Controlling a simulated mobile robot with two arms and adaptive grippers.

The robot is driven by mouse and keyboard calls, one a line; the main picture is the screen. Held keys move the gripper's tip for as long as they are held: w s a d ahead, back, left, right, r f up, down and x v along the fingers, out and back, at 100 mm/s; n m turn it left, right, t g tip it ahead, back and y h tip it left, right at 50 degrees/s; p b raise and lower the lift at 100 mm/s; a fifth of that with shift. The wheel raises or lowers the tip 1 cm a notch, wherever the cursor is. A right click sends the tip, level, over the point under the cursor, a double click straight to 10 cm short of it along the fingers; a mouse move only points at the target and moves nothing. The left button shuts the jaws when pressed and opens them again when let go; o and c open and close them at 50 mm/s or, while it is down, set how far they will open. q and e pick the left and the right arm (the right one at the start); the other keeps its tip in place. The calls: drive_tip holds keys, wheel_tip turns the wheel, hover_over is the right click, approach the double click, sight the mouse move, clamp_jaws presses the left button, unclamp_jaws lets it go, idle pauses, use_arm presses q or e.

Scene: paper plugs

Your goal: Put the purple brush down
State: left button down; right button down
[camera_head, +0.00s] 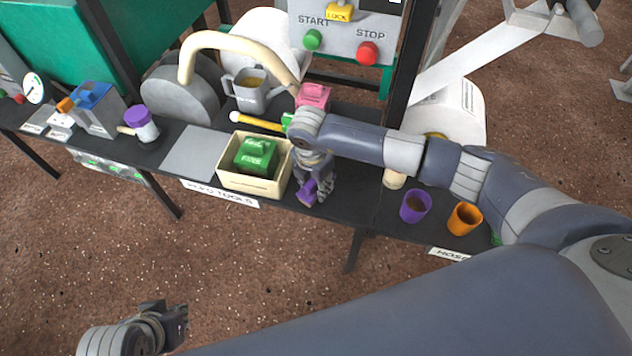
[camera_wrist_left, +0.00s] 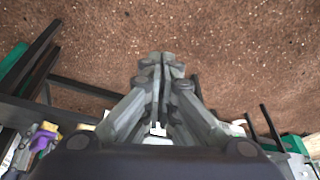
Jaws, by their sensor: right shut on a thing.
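My right gripper (camera_head: 318,188) is at the front edge of the dark table, just right of the cream box. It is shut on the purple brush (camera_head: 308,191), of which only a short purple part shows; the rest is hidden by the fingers. I cannot tell whether the brush touches the table. My left gripper (camera_head: 178,322) is low in front of the table, over the brown floor. In the left wrist view its fingers (camera_wrist_left: 162,62) are together with nothing between them.
The cream box (camera_head: 238,182) holds green blocks (camera_head: 256,154). A pink block (camera_head: 313,95) and a yellow stick (camera_head: 256,123) lie behind. A purple cup (camera_head: 414,206) and an orange cup (camera_head: 464,219) stand right. A grey plate (camera_head: 194,152) lies bare left of the box.

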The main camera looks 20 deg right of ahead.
drive_tip(key=c, duration=1)
unclamp_jaws()
drive_tip(key=shift+f, duration=0.1)
drive_tip(key=shift+c, duration=0.2)
use_arm(q)
drive_tip(key=shift+w+d, duration=0.15)
drive_tip(key=shift+w, duration=0.2)
drive_tip(key=shift+s+r, duration=0.1)
